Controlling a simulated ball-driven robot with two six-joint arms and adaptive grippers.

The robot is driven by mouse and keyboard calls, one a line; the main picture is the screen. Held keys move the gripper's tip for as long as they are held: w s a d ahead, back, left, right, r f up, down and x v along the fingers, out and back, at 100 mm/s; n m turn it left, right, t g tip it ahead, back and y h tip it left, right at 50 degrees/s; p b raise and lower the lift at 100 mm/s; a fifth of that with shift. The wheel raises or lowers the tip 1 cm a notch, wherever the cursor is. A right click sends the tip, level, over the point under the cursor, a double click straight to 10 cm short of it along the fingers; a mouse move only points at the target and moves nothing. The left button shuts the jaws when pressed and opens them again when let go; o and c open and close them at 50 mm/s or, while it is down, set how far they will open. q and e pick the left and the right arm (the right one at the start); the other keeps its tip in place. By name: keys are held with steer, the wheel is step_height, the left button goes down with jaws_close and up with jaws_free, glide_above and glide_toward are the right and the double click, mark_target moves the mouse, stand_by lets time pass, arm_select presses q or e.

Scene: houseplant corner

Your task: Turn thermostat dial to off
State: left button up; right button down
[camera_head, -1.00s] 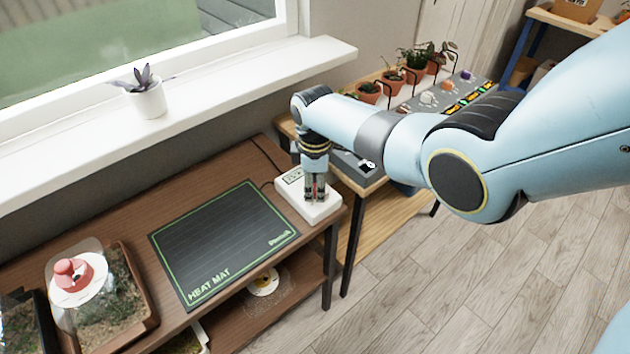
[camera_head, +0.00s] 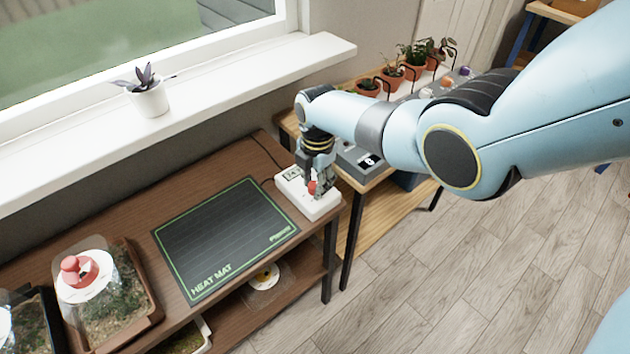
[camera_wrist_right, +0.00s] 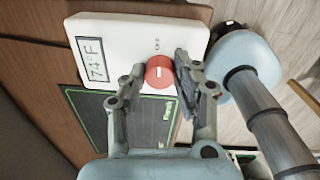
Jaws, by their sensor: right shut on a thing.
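The white thermostat (camera_head: 322,209) sits at the right end of the brown bench. In the right wrist view the thermostat (camera_wrist_right: 105,35) has a display reading 74°F and a round red dial (camera_wrist_right: 158,71) with a white mark. Small lettering beside the dial is too small to read surely. My right gripper (camera_head: 314,186) points down over the thermostat, shut on the red dial, which shows between its fingers (camera_wrist_right: 160,75). The fingers hide part of the dial in the head view. My left gripper is not in view.
A black heat mat (camera_head: 222,240) lies on the bench (camera_head: 170,190) left of the thermostat. A terrarium tray with a red-knobbed lid (camera_head: 85,275) stands farther left. A potted plant (camera_head: 150,100) stands on the windowsill. A wooden table with several pots (camera_head: 392,78) is behind my arm.

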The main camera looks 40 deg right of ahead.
steer(key=shift+n, duration=0.6)
steer(key=c, duration=1)
jaws_free()
steer(key=r, duration=1.2)
steer(key=shift+s+d, duration=0.1)
steer(key=shift+s, duration=0.15)
steer(key=shift+f, duration=0.1)
